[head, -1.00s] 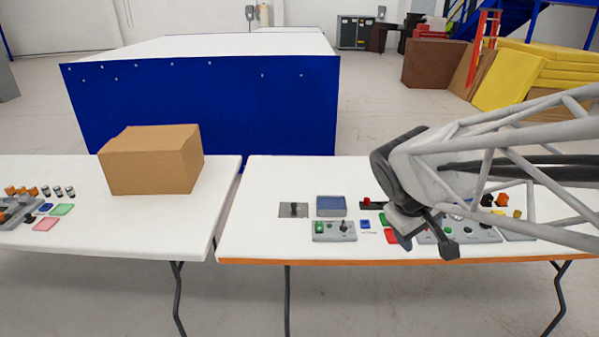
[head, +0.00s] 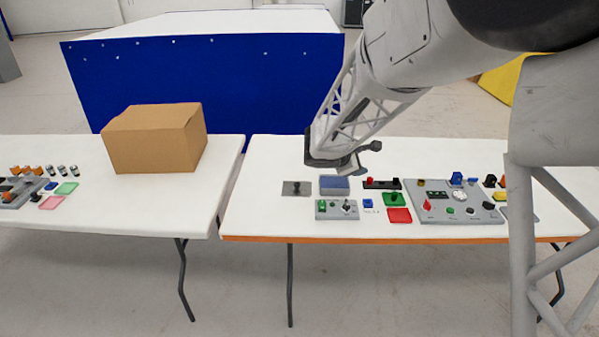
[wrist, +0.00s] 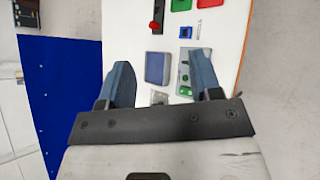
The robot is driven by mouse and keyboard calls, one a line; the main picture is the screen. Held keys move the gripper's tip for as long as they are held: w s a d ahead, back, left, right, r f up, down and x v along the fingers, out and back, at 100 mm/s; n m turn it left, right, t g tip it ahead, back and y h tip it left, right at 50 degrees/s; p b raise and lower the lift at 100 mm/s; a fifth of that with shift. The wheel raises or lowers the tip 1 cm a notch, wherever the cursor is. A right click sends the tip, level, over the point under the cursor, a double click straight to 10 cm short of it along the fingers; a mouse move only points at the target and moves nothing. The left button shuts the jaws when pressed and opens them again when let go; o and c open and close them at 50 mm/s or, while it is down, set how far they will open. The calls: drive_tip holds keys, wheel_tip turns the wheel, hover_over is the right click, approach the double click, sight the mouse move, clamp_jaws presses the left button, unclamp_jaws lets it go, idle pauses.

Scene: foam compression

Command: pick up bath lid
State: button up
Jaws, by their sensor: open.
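The likely bath lid is a flat grey plate with a dark knob (head: 296,188), lying on the right table. In the wrist view the plate (wrist: 159,97) shows partly, low between the fingers, with its near part hidden by my gripper's body. Beside it, to the right in the head view, is a grey box with a blue top (head: 334,186). My gripper (head: 350,165) is open and empty, in the air above the back of the table, up and to the right of the plate in the head view. In the wrist view its two blue fingers (wrist: 160,66) stand wide apart.
A small grey control box (head: 337,209), red (head: 399,215) and green (head: 394,199) pieces and a larger grey panel (head: 456,203) lie to the right. A cardboard box (head: 155,138) stands on the left table. The table left of the plate is clear.

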drive_tip(key=w+a+f+n+t+y, duration=0.1)
drive_tip(key=w+a+f+n+t, duration=0.2)
drive_tip(key=w+a+f+n, duration=0.55)
drive_tip(key=n+t+y, duration=0.3)
drive_tip(key=n+y, duration=0.1)
drive_tip(key=n, duration=0.3)
approach(297, 183)
drive_tip(key=shift+w+f+m, duration=0.25)
drive_tip(key=shift+w, duration=0.5)
drive_tip(key=shift+w+d, duration=0.1)
drive_tip(key=shift+x, duration=1.15)
drive_tip(key=shift+w, duration=0.1)
drive_tip(key=shift+x, duration=2.55)
drive_tip(key=shift+c, duration=0.4)
clamp_jaws()
